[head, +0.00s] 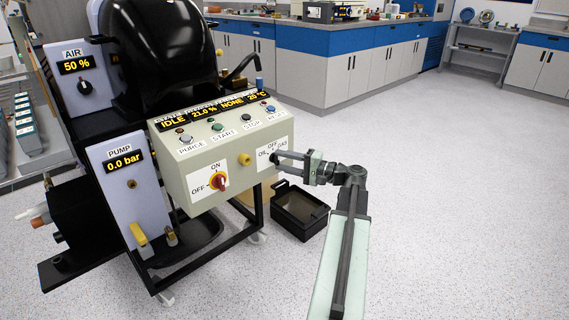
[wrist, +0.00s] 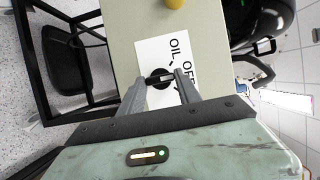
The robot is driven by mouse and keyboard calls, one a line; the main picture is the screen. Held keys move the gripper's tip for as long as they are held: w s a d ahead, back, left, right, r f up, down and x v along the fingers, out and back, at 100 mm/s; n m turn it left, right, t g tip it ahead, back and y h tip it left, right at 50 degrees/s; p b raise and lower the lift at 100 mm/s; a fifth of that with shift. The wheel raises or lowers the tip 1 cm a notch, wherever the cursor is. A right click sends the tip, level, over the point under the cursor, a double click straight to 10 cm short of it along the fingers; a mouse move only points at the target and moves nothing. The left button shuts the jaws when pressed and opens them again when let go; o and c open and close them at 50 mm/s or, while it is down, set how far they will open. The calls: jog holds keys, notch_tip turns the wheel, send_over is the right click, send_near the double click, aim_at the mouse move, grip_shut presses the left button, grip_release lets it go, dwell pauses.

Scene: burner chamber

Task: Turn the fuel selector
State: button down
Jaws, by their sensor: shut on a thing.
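The fuel selector is a small black knob (wrist: 160,79) on a white plate (wrist: 153,56) marked OIL, OFF and GAS. The plate (head: 266,154) is on the right of the sloping control box's front in the head view. My gripper (wrist: 161,77) is shut on the knob, with one finger on each side of it. In the head view my gripper (head: 277,157) reaches the plate from the right and largely hides the knob. I cannot tell clearly which mark the knob points to. The display (head: 215,112) reads IDLE, 21.0 %, NONE, 20 °C.
Buttons (head: 217,127) line the box's top. A black open bin (head: 300,212) stands on the floor beneath my gripper. The floor to the right is clear.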

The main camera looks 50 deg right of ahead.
dwell(0.3)
jog(key=c, duration=0.8)
grip_release()
jog(key=shift+c, duration=0.2)
jog(key=v, duration=0.7)
jog(key=shift+s, duration=0.35)
jog(key=shift+d, duration=0.1)
